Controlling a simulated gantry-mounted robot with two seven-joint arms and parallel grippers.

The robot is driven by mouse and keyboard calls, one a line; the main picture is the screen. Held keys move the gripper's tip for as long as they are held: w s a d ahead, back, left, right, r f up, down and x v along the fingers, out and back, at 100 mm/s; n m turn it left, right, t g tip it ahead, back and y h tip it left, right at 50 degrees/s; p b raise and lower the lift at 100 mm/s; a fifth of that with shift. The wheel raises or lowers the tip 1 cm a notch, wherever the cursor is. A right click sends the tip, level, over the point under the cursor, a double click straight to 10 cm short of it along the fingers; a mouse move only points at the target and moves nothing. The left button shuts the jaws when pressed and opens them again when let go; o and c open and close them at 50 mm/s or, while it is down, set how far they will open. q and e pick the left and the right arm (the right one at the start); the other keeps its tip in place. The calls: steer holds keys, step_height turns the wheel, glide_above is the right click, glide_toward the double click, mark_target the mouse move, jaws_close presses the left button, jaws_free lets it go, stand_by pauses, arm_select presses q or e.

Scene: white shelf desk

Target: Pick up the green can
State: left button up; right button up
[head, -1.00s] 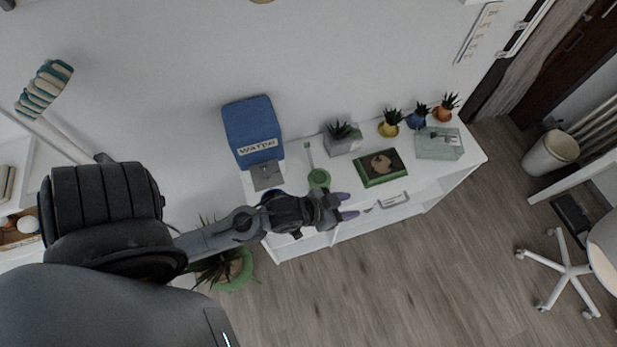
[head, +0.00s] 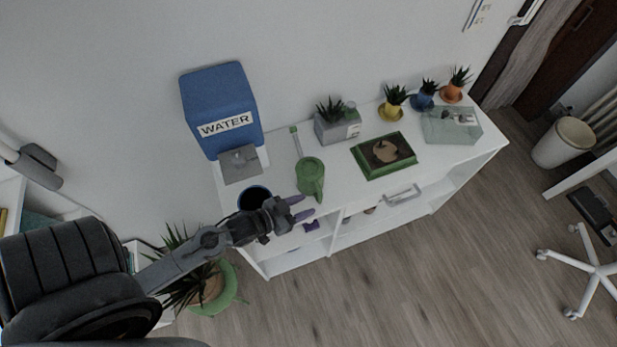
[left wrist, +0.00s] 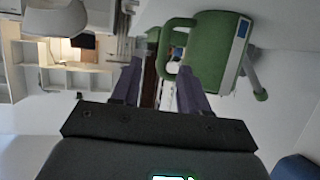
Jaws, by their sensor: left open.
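The green can (head: 311,178) is a watering can on the white shelf desk, with its long spout toward the wall. In the left wrist view its green body (left wrist: 218,50) is at upper right, with its looped handle toward the fingers. My left gripper (head: 302,207) is open at the desk's front edge, just in front of the can. Its purple fingers also show in the left wrist view (left wrist: 162,68), where the handle appears near the tips. I cannot tell whether the handle lies between them. My right gripper is not in view.
A blue water box (head: 222,105) stands at the left back, and a dark blue pot (head: 254,194) is beside my left wrist. A green-framed tray (head: 384,156), a grey planter (head: 337,124) and small potted plants stand to the right. A large plant (head: 196,278) is below my arm.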

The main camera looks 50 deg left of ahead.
mark_target(319, 199)
arm_select(q)
steer(key=x, duration=0.4)
steer(key=shift+r, duration=0.15)
steer(key=shift+b+x, duration=0.5)
steer(key=shift+x, duration=2.2)
steer(key=shift+a, duration=0.15)
jaws_close()
